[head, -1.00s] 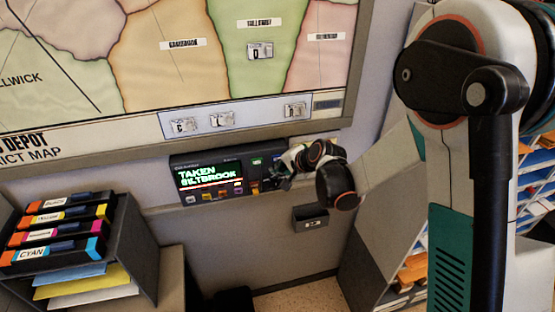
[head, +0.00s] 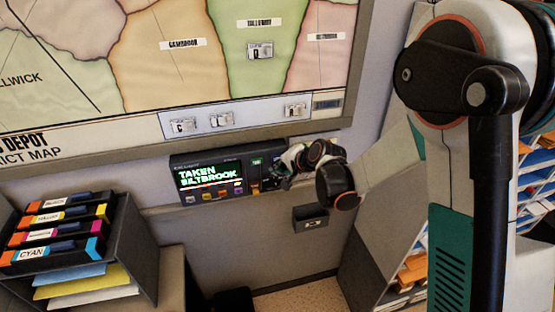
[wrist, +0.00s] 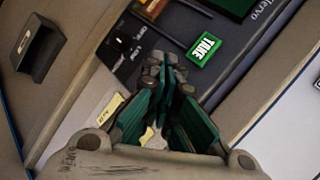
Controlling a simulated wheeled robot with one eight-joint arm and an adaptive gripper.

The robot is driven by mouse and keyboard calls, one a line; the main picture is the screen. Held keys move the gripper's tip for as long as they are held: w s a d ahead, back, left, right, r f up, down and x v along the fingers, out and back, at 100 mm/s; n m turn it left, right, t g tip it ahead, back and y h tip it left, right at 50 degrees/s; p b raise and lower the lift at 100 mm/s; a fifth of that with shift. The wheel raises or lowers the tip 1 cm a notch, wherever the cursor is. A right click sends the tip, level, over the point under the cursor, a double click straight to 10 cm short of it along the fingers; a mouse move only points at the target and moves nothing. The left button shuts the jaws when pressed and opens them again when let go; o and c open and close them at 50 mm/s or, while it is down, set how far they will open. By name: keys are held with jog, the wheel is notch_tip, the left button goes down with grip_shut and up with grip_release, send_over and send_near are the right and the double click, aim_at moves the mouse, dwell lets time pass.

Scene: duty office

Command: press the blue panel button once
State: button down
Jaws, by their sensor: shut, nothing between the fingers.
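The dark control panel (head: 213,160) is fixed to the wall below the map, its lit screen reading "TAKEN SILTBROOK". A row of small coloured buttons (head: 222,194) runs under the screen; I cannot surely pick out the blue one at this size. My gripper (head: 277,180) is at the panel's right end, covering part of it. In the wrist view my green fingers (wrist: 165,75) are shut and empty, over the panel face. A green "TAKE" button (wrist: 206,49) shows just beyond the fingertips, to the right. The fingers hide the panel right beneath them; contact cannot be told.
A small dark wall box (head: 310,218) hangs below right of my gripper. The district map (head: 185,60) is above, with a tag strip (head: 250,117) along its bottom. A rack of cartridges (head: 125,238) stands at left, and a pigeonhole shelf (head: 385,245) at right.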

jog(key=shift+w, duration=0.1)
jog(key=shift+w+a, duration=0.1)
jog(key=shift+w, duration=0.2)
jog(key=shift+w+a+b, duration=0.1)
jog(key=shift+w+b, duration=0.25)
dwell(0.7)
jog(key=shift+s, duration=0.1)
jog(key=shift+s+d, duration=0.2)
jog(key=shift+s, duration=0.5)
jog(key=s, duration=0.2)
jog(key=s+d+b, duration=0.1)
jog(key=s, duration=0.1)
jog(key=shift+s+d, duration=0.2)
jog(key=shift+s, duration=0.2)
jog(key=shift+b, duration=0.3)
dwell(0.5)
